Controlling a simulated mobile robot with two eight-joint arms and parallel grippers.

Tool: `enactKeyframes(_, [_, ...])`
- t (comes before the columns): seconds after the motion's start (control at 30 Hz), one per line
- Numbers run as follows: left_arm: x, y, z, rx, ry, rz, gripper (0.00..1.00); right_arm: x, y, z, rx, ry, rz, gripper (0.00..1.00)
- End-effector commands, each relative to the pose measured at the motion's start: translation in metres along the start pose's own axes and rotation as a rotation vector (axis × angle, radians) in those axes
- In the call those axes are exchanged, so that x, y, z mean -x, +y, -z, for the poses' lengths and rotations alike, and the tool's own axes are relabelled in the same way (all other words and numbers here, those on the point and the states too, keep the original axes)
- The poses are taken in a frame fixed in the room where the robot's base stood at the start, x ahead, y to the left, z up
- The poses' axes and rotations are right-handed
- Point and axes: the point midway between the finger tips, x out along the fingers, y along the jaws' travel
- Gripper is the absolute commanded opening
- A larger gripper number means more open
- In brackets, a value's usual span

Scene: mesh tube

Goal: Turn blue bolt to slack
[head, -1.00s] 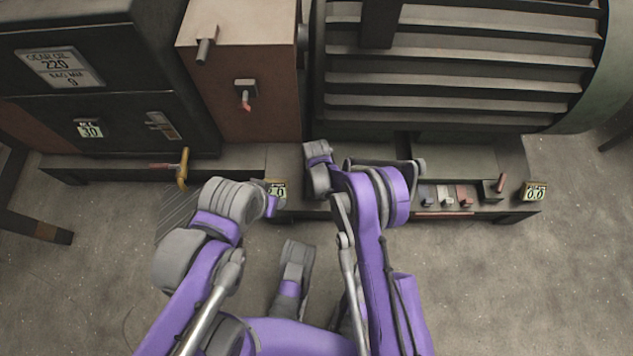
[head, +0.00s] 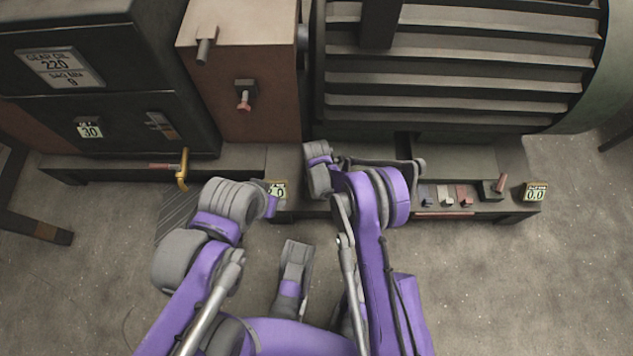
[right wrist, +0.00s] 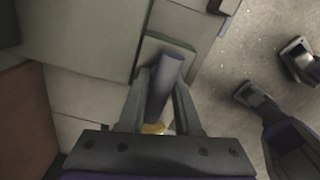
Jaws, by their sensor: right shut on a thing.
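In the right wrist view my right gripper (right wrist: 160,92) is shut on a dull blue bar (right wrist: 169,72), which looks like the blue bolt. The bar stands between the two fingers in front of a greenish plate (right wrist: 152,50). Its lower end is hidden by the gripper. In the head view my right arm covers this spot, and neither the bolt nor the right fingertips can be made out. My left arm reaches in from the left, but its fingers are not visible.
A grey motor housing (head: 450,75), a brown box (head: 240,90) and a dark cabinet (head: 110,130) stand along the back. A yellow handle (head: 182,170) juts out at the left. Small coloured blocks (head: 447,198) and a 0.0 display (head: 535,193) are at the right.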

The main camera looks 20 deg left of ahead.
Motion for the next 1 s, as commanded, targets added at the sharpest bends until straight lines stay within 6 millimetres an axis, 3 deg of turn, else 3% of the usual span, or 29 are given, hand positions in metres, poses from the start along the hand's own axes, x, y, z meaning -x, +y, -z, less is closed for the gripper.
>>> enactKeyframes(0.3, [-0.0001,0.0000,0.0000,0.000,0.000,0.000,0.50,0.0001,-0.0001,0.0003,0.094,0.000,0.000,0.00])
enactKeyframes(0.77, [0.0000,0.0000,0.0000,0.000,0.000,0.000,0.50,0.0001,-0.0001,0.0003,0.106,0.000,0.000,0.00])
enactKeyframes(0.8, [0.0000,0.0000,0.0000,0.000,0.000,0.000,0.50,0.0001,-0.0001,0.0003,0.105,0.000,0.000,0.41])
enactKeyframes(0.9, [-0.0001,0.0000,0.0000,0.000,0.000,0.000,0.50,0.0001,-0.0001,0.0003,0.104,0.000,0.000,0.59])
enactKeyframes(1.0, [-0.0001,0.0000,0.0000,0.000,0.000,0.000,0.50,0.0001,-0.0001,0.0002,0.104,0.000,0.000,0.61])
